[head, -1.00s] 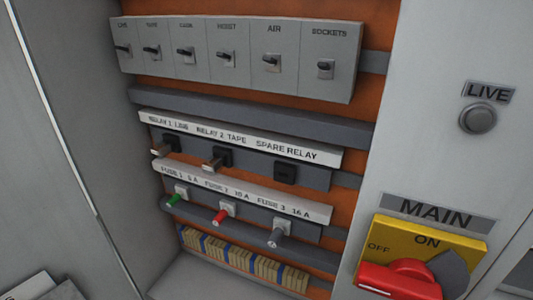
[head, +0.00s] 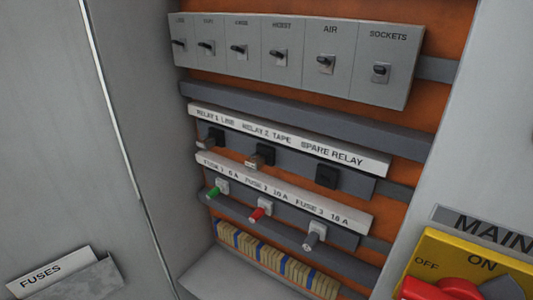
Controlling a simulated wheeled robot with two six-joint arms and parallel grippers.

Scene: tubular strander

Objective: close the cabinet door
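The cabinet door (head: 60,130) stands open at the left in the head view, its inner grey face toward me. Its hinge side is by the left wall of the cabinet. The cabinet interior is exposed, with an orange back panel (head: 440,100). Neither of my grippers is in view.
Inside are a row of breaker switches (head: 290,60), relays (head: 262,158), fuses (head: 262,210) and a terminal strip (head: 270,255). A holder (head: 85,280) with a FUSES card (head: 48,272) sits on the door. The yellow MAIN switch (head: 430,250) with a red handle juts out at lower right.

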